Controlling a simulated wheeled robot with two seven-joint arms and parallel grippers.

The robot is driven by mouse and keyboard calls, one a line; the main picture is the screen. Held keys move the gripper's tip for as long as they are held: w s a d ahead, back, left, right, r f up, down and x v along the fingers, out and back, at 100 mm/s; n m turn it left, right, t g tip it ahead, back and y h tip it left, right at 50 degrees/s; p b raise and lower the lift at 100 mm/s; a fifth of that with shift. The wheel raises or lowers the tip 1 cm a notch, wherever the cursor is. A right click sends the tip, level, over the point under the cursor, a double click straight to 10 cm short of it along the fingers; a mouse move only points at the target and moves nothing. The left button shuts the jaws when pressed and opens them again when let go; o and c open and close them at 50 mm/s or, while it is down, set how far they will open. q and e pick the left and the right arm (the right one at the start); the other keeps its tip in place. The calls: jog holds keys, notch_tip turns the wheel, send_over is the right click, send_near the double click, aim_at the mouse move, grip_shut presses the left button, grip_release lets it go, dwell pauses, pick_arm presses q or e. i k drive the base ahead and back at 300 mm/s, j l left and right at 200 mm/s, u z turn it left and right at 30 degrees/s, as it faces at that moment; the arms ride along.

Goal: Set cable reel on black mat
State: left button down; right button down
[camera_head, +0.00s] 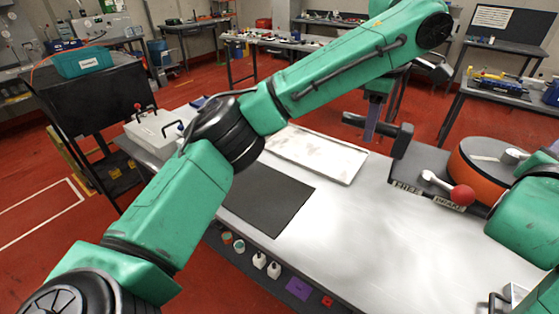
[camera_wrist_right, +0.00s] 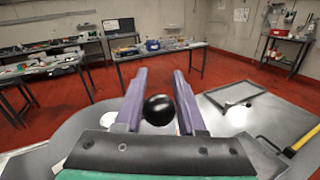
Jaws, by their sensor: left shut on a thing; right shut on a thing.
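The black mat (camera_head: 268,200) lies flat and bare on the pale table, partly behind my left arm. The large orange drum (camera_head: 475,172) with a grey top, which looks like the cable reel, sits on a grey base at the right. My left gripper (camera_head: 371,128) points down above the table, beyond the mat. It is shut at a black bar-like piece (camera_head: 402,140) with a wide end; its exact grip is unclear. My right gripper (camera_wrist_right: 160,105) is shut on a round black knob (camera_wrist_right: 159,110). The right gripper's fingers are hidden in the head view.
A red-balled lever (camera_head: 462,194) stands beside the drum, near "FREE" and "BRAKE" labels. A pale tray (camera_head: 316,153) lies behind the mat. A white box (camera_head: 160,130) stands left of my left arm. The table's front middle is clear.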

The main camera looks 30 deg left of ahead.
aim_at(238, 180)
jog(key=j+z, duration=0.2)
jog(key=j, duration=3.05)
